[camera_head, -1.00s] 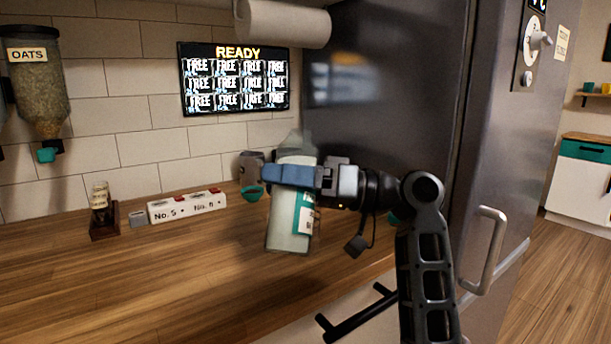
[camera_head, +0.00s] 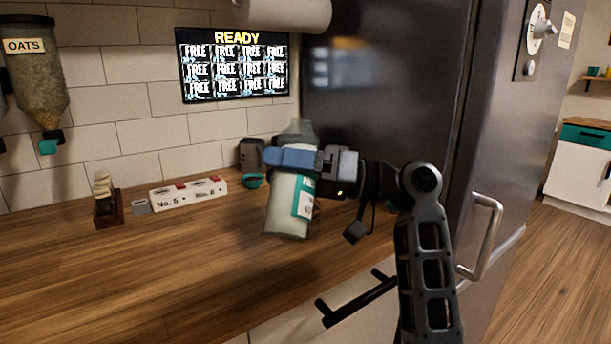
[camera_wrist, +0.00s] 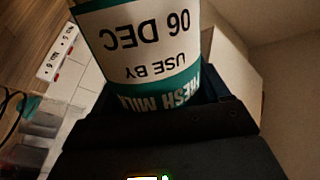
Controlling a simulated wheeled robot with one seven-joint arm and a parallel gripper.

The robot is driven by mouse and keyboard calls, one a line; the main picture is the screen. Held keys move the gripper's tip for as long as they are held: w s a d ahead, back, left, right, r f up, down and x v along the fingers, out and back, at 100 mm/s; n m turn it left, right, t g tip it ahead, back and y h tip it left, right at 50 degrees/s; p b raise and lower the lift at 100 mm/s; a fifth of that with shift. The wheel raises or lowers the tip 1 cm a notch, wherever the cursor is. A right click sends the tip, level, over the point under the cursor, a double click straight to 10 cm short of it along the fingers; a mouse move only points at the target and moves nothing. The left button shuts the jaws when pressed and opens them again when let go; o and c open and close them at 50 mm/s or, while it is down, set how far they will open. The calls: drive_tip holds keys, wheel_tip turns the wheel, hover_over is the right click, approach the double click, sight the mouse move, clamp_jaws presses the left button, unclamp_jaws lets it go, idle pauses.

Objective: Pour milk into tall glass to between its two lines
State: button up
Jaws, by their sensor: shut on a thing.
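My gripper (camera_head: 304,160) is shut on a milk bottle (camera_head: 287,215) and holds it nearly upright, slightly tilted, in front of the dark fridge in the head view. The bottle is pale with a teal and white label. In the wrist view the milk bottle (camera_wrist: 150,50) fills the upper middle, its label reading "FRESH MILK" and "USE BY 06 DEC", upside down. I cannot tell from the head view whether the bottle's base touches the counter. I see no tall glass that I can make out for sure in any view.
The wooden counter (camera_head: 150,270) is largely clear in front. At its back are a dark wooden holder (camera_head: 108,210), a white power strip (camera_head: 188,193), a teal bowl (camera_head: 252,181) and a dark container (camera_head: 251,154). The fridge (camera_head: 385,90) stands close behind my gripper.

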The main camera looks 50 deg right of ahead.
drive_tip(key=shift+r+m+p, duration=0.2)
drive_tip(key=shift+m+p, duration=0.1)
drive_tip(key=shift+p, duration=0.1)
drive_tip(key=shift+a+f, duration=0.1)
drive_tip(key=shift+f, duration=0.2)
drive_tip(key=shift+s+a+f+m, duration=0.1)
drive_tip(key=shift+f+m, duration=0.4)
drive_tip(key=shift+s+a+f+m, duration=0.1)
drive_tip(key=shift+f+m, duration=0.4)
drive_tip(key=shift+a+m+t+h+p, duration=0.15)
drive_tip(key=shift+m+t+h+p, duration=0.25)
drive_tip(key=shift+m+p, duration=0.55)
idle(0.5)
drive_tip(key=shift+s+a+r+m+t+p, duration=0.1)
drive_tip(key=shift+r+m+t+p, duration=0.35)
drive_tip(key=shift+m+p, duration=0.95)
drive_tip(key=shift+w+d+r+m+h+p, duration=0.15)
drive_tip(key=shift+r+m+p, duration=0.25)
drive_tip(key=shift+p, duration=0.45)
drive_tip(key=shift+w+d+r+m+h+p, duration=0.15)
drive_tip(key=shift+d+r+m+p, duration=0.15)
drive_tip(key=shift+p, duration=0.55)
idle(0.5)
drive_tip(key=shift+m+p, duration=0.35)
idle(0.9)
